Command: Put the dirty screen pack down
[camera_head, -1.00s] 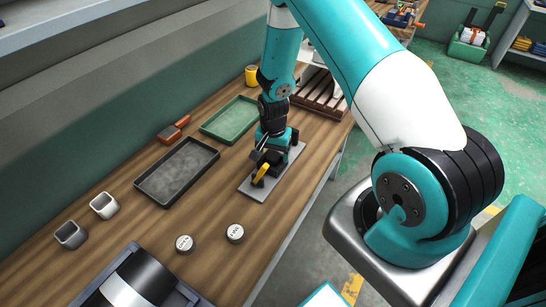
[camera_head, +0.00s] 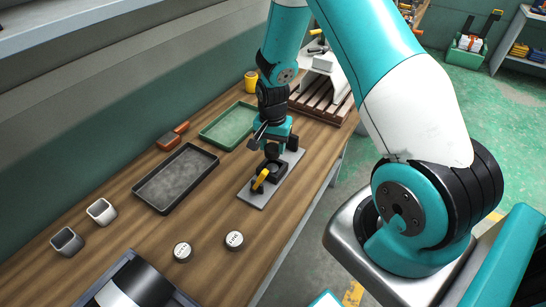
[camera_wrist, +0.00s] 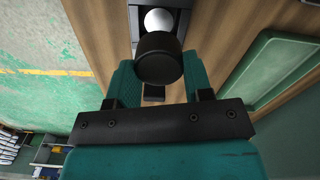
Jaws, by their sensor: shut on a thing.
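My gripper (camera_head: 271,148) is just above the clamp fixture (camera_head: 268,173), which has a yellow handle and stands on a grey plate (camera_head: 252,196). In the wrist view, my gripper (camera_wrist: 158,82) has its teal fingers shut on a dark round piece (camera_wrist: 158,60), which I take for the dirty screen pack. It is clear of the fixture. Beyond it, a pale round seat or disc (camera_wrist: 158,20) shows in the fixture. In the head view the held piece is small and hard to make out against the fixture.
A dark tray (camera_head: 150,194) and a green tray (camera_head: 207,134) lie empty at the back. Two white-topped round pieces (camera_head: 183,252) (camera_head: 234,240) sit near the front. Bare wood lies between.

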